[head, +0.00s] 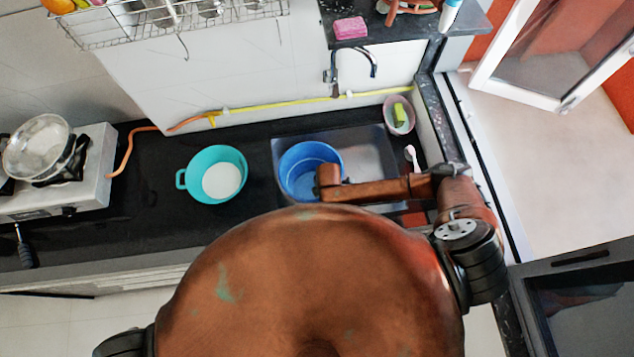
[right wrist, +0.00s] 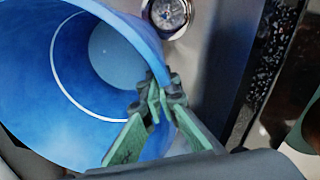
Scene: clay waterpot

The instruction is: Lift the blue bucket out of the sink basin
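The blue bucket (head: 303,165) stands in the left part of the metal sink basin (head: 372,150) in the head view. My right arm reaches in from the right, and its wrist covers the bucket's right front side. In the right wrist view, the bucket (right wrist: 75,90) opens toward the camera. My right gripper (right wrist: 160,98) has its green-padded fingers closed on either side of the bucket's rim, pinching the wall. Whether the bucket's base touches the basin floor cannot be told. My left gripper is out of view.
A turquoise colander (head: 217,172) stands on the black counter left of the sink. A faucet (head: 350,65) is behind the basin, and a small pink basket (head: 398,115) sits at its back right corner. A stove (head: 75,175) is at far left. The drain (right wrist: 168,14) shows beside the bucket.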

